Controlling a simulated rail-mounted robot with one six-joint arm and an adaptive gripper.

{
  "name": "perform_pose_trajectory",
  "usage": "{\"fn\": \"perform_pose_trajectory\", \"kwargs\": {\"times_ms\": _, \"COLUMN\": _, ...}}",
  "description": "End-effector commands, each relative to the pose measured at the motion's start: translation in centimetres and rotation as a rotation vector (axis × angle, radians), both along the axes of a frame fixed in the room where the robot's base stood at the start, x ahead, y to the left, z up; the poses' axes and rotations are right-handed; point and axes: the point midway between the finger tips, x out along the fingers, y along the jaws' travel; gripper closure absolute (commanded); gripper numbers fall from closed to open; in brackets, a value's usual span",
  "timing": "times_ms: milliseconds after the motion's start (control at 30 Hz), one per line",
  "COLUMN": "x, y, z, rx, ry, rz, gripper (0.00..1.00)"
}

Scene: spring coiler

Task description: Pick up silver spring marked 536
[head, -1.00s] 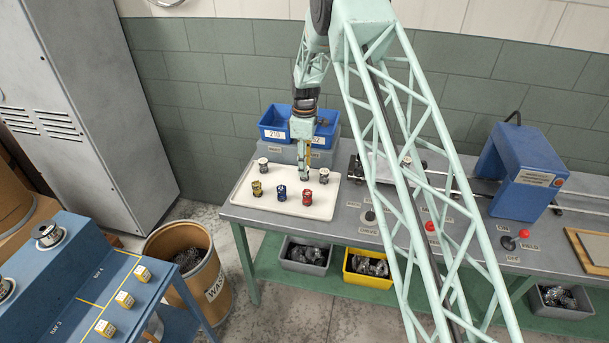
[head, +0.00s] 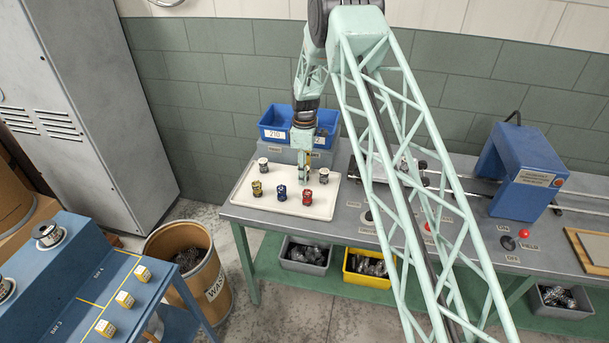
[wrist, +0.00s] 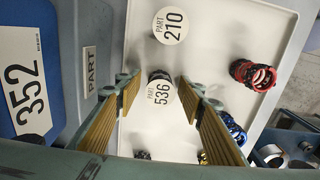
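The silver spring marked 536 (wrist: 157,76) shows in the wrist view as a dark coil end behind its round white tag reading PART 536. My gripper (wrist: 158,92) is open, its two tan-padded fingers on either side of that tag. I cannot tell how far above the spring the fingertips are. In the head view my gripper (head: 303,175) points down over the middle of the back row on the white tray (head: 236,205) and hides this spring. A silver spring tagged 210 (wrist: 168,26) stands beside it.
Yellow (head: 257,189), blue (head: 281,193) and red (head: 307,197) springs stand along the tray's front. Another white-tagged spring (head: 263,163) stands back left. Blue bins (head: 274,132) are close behind the gripper; a blue machine (head: 522,172) is far right.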

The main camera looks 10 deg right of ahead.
Motion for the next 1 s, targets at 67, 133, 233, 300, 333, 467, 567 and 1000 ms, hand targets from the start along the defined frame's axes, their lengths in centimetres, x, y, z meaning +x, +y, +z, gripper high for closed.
{"fn": "perform_pose_trajectory", "kwargs": {"times_ms": 67, "x": 0.0, "y": 0.0, "z": 0.0, "rx": 0.0, "ry": 0.0, "rz": 0.0, "gripper": 0.64}}
{"fn": "perform_pose_trajectory", "kwargs": {"times_ms": 133, "x": 0.0, "y": 0.0, "z": 0.0, "rx": 0.0, "ry": 0.0, "rz": 0.0, "gripper": 0.7}}
{"fn": "perform_pose_trajectory", "kwargs": {"times_ms": 233, "x": 0.0, "y": 0.0, "z": 0.0, "rx": 0.0, "ry": 0.0, "rz": 0.0, "gripper": 0.8}}
{"fn": "perform_pose_trajectory", "kwargs": {"times_ms": 300, "x": 0.0, "y": 0.0, "z": 0.0, "rx": 0.0, "ry": 0.0, "rz": 0.0, "gripper": 0.86}}
{"fn": "perform_pose_trajectory", "kwargs": {"times_ms": 333, "x": 0.0, "y": 0.0, "z": 0.0, "rx": 0.0, "ry": 0.0, "rz": 0.0, "gripper": 0.89}}
{"fn": "perform_pose_trajectory", "kwargs": {"times_ms": 467, "x": 0.0, "y": 0.0, "z": 0.0, "rx": 0.0, "ry": 0.0, "rz": 0.0, "gripper": 0.91}}
{"fn": "perform_pose_trajectory", "kwargs": {"times_ms": 567, "x": 0.0, "y": 0.0, "z": 0.0, "rx": 0.0, "ry": 0.0, "rz": 0.0, "gripper": 0.91}}
{"fn": "perform_pose_trajectory", "kwargs": {"times_ms": 1000, "x": 0.1, "y": 0.0, "z": 2.1, "rx": 0.001, "ry": -0.001, "rz": 0.0, "gripper": 0.91}}
